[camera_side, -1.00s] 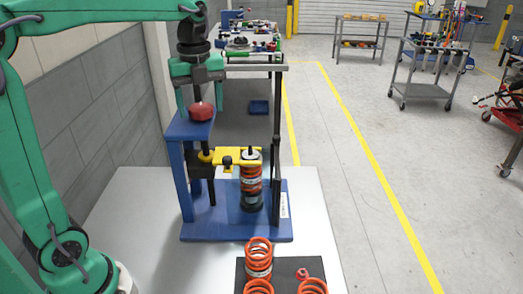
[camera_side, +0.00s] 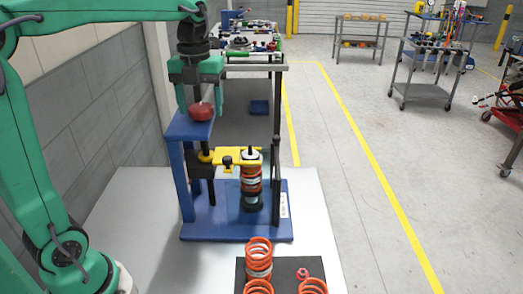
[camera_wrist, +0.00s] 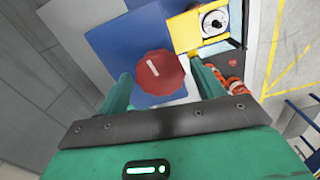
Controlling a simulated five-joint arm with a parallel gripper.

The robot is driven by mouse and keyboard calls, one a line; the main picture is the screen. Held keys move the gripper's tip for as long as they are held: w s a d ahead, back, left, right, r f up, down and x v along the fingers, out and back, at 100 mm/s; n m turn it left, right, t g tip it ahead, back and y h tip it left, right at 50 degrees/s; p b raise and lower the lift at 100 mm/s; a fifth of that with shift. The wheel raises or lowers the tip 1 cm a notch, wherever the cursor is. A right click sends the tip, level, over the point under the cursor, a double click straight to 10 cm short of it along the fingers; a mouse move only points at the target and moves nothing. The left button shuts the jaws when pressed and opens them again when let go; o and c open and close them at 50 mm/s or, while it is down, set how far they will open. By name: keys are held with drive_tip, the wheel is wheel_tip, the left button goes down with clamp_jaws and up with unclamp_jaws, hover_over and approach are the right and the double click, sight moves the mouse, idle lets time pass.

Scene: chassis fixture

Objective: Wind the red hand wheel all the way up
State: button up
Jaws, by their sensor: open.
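The red hand wheel (camera_side: 201,111) sits on top of the blue fixture frame (camera_side: 186,180), at the head of its screw. In the wrist view the wheel (camera_wrist: 170,84) shows a white mark pointing to the upper left. My gripper (camera_wrist: 162,88) is open, with one green finger to each side of the wheel and a visible gap on the right. In the side view my gripper (camera_side: 199,98) is just above the wheel, pointing down. The yellow arm (camera_side: 222,157) reaches over an orange spring (camera_side: 251,182) on a damper standing in the fixture.
Loose orange springs (camera_side: 258,256) and a small red ring (camera_side: 302,273) lie on a dark mat in front. A tall black post (camera_side: 277,140) stands right of the fixture. A grey wall is on the left. The white table top (camera_side: 135,215) is bare left of the fixture.

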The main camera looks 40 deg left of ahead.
drive_tip(key=shift+m, duration=1.9)
drive_tip(key=shift+c, duration=0.5)
drive_tip(key=c, duration=0.8)
drive_tip(key=n, duration=0.6)
drive_tip(key=shift+n, duration=0.3)
drive_tip(key=n, duration=0.6)
drive_tip(key=shift+n, duration=0.3)
drive_tip(key=n, duration=0.3)
drive_tip(key=shift+n, duration=0.8)
